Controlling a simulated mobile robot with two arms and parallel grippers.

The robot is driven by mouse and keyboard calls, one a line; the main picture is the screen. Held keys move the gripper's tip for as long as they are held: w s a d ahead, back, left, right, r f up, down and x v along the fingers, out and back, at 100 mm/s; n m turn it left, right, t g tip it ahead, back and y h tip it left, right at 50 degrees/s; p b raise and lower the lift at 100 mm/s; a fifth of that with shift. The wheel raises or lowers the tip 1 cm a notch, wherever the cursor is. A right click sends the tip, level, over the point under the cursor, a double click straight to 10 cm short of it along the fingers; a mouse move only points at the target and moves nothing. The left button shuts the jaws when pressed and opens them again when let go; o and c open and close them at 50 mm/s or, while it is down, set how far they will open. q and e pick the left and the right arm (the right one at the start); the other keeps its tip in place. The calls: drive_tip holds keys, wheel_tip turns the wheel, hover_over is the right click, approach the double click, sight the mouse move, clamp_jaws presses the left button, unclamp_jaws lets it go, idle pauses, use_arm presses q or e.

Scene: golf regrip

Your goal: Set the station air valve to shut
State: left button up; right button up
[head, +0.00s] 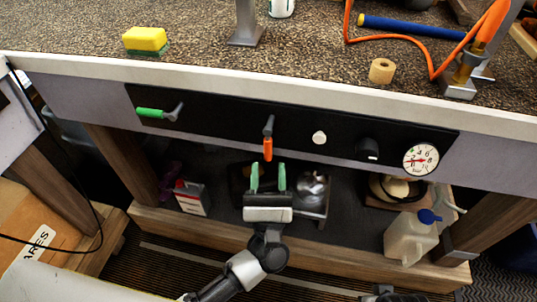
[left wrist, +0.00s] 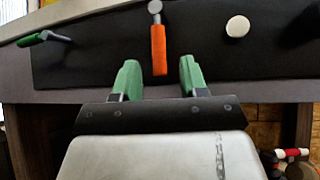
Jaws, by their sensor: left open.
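A black panel (head: 215,118) runs along the front of the bench. On it an orange-handled valve lever (head: 268,148) hangs straight down from a grey pivot; it also shows in the left wrist view (left wrist: 158,50). A green-handled lever (head: 150,113) lies roughly level at the panel's left end, also in the left wrist view (left wrist: 32,39). No readable label tells which is the air valve. My left gripper (head: 268,178), with green fingertips, is open and empty just below the orange handle. In the left wrist view the handle lines up between the fingertips (left wrist: 158,78), apparently not touched.
Right of the orange lever are a white knob (head: 319,138), a black knob (head: 368,149) and a round gauge (head: 421,159). A white jug (head: 410,238) with a blue cap and other items sit on the lower shelf. A yellow sponge (head: 145,39) lies on the bench top.

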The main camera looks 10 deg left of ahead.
use_arm(q)
drive_tip(key=v, duration=0.6)
drive_tip(key=shift+b, duration=0.4)
use_arm(e)
drive_tip(key=v, duration=0.4)
drive_tip(key=shift+w, duration=0.15)
use_arm(q)
drive_tip(key=shift+f, duration=0.1)
